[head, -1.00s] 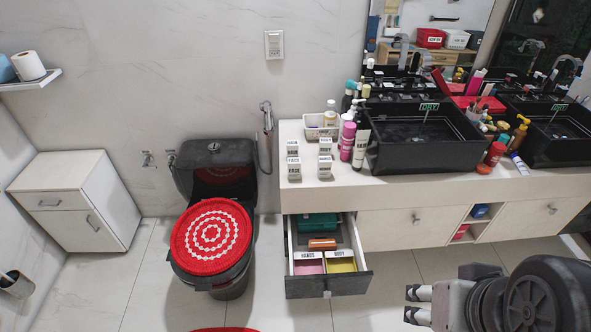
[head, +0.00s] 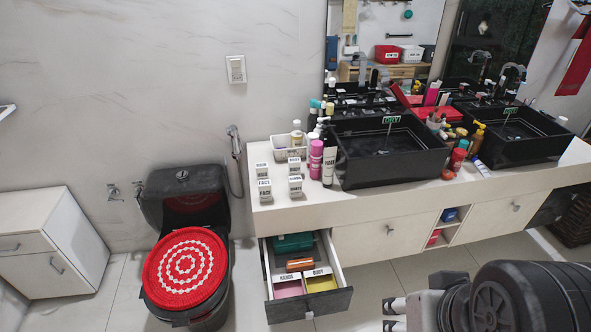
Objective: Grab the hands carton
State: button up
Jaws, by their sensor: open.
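Several small white cartons with dark printing stand in a cluster on the left end of the counter. The front left carton (head: 264,190) seems to read FACE. The back left carton (head: 262,171), the back right carton (head: 294,166) and the front right carton (head: 295,186) have print too small to read surely, so I cannot tell which is the hands carton. My gripper (head: 391,315) is open and empty at the bottom of the head view, low in front of the vanity, to the right of and well apart from the cartons.
A toilet (head: 184,262) with a red cover is left.

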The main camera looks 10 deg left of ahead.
aim_at(294, 183)
jog(key=i+u, duration=0.3)
jog(key=i, duration=0.2)
jog(key=i+l+u, duration=0.3)
jog(key=i, duration=0.2)
jog(key=i+l+u, duration=0.3)
jog(key=i, duration=0.2)
jog(key=j, duration=0.05)
